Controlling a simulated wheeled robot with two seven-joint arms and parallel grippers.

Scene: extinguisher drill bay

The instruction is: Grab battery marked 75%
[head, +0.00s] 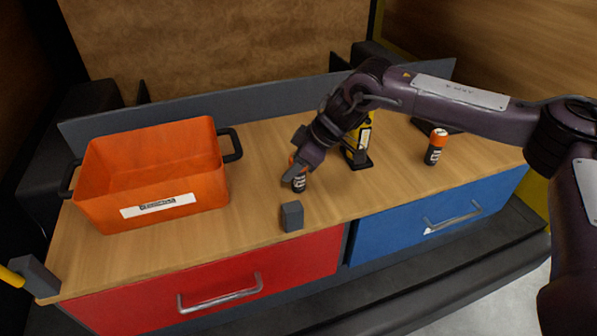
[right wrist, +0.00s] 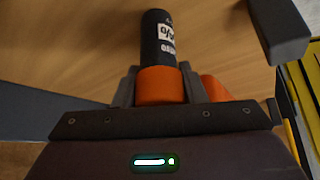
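A dark battery (head: 299,183) with an orange cap stands on the wooden bench top near its middle. It also shows in the right wrist view (right wrist: 158,45), where its white label carries a % sign, but I cannot read the number. My right gripper (head: 297,171) comes from above and behind, its two fingers closed against the orange cap (right wrist: 161,86). A second battery (head: 436,147), also dark with an orange cap, stands apart to the right; its marking is too small to read. My left gripper is out of view.
An orange bin (head: 205,180) stands at the left. A grey block (head: 292,216) sits before the held battery. A yellow and black device (head: 358,145) stands behind right. A grey-headed, yellow-handled object (head: 36,276) is at the left front corner. Red (head: 300,262) and blue (head: 400,226) drawers are shut.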

